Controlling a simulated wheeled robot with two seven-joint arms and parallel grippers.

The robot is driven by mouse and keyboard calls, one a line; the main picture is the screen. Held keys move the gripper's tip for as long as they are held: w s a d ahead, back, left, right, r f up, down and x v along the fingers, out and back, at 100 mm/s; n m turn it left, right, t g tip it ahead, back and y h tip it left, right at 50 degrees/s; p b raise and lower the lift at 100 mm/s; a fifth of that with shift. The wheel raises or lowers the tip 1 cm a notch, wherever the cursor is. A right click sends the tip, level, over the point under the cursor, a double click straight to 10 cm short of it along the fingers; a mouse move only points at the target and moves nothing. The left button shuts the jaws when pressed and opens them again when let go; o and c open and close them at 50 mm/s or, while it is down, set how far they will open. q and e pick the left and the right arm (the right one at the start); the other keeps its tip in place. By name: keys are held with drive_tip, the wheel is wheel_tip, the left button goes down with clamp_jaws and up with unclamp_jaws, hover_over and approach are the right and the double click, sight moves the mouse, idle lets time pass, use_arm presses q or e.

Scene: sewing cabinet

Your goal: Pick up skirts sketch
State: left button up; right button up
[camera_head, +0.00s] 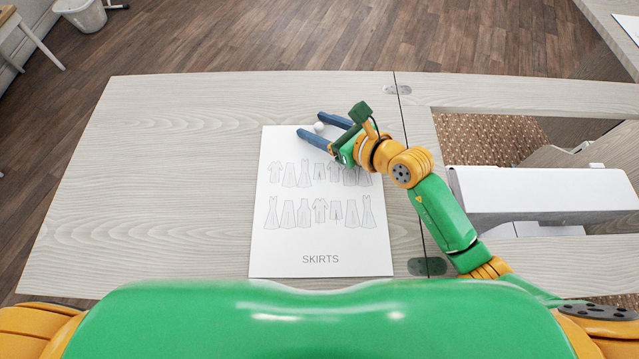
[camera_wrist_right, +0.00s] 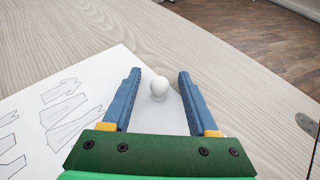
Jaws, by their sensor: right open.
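The skirts sketch (camera_head: 320,245) is a white sheet with rows of drawn garments and the word SKIRTS at its lower edge. It lies flat on the pale wooden table and fills the left of the right wrist view (camera_wrist_right: 60,115). A small white knob (camera_head: 319,127) stands near the sheet's top edge; the right wrist view shows it too (camera_wrist_right: 159,88). My right gripper (camera_head: 310,124) is open above the sheet's top part, with its blue fingers on either side of the knob and apart from it. My left gripper is not in view.
The pale table top (camera_head: 150,180) is bare to the left of the sheet. To the right are an opening in the cabinet and a white box-like block (camera_head: 540,190). A bin (camera_head: 82,12) stands on the floor at the far left.

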drive_tip(key=shift+s+r, duration=0.1)
drive_tip(key=c, duration=0.5)
clamp_jaws()
